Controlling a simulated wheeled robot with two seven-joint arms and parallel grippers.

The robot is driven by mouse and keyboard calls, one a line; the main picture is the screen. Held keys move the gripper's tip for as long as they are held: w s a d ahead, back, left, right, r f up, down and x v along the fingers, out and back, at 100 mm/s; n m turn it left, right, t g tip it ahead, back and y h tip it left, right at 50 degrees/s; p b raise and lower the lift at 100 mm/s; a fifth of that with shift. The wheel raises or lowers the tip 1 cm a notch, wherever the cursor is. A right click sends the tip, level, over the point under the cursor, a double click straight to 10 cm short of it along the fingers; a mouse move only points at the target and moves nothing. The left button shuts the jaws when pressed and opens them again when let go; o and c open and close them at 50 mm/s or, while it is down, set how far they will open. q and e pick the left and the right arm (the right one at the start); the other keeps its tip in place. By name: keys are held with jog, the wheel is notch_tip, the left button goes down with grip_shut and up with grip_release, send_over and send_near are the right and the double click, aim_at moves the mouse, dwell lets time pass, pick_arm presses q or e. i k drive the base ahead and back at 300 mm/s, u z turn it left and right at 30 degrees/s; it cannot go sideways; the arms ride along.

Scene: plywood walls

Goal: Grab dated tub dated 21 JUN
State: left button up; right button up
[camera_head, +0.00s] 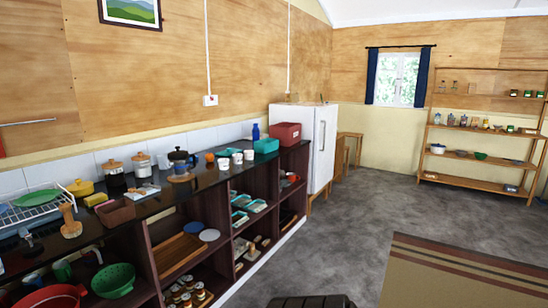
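Several small white tubs stand in a row on the dark counter, among them one on the left (224,163), one in the middle (237,158) and one on the right (249,155). Any dates on them are too small to read, so I cannot tell which is marked 21 JUN. A teal box (266,146) and a dark red box (285,134) stand just beyond them. Neither of my grippers shows in the head view.
The counter (150,206) runs along the left wall, with open shelves below holding teal trays (240,218), jars and bowls. A white fridge (322,140) stands at its far end. A wooden rack (480,184) is at the right. Grey floor (330,235) is clear beside a striped rug (465,272).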

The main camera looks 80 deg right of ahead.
aim_at(237, 158)
jog(key=z, duration=0.3)
jog(key=k, duration=0.35)
jog(key=z, duration=1.25)
jog(key=i, duration=1.15)
jog(key=z, duration=0.85)
jog(key=i, duration=2.2)
jog(key=u, duration=0.25)
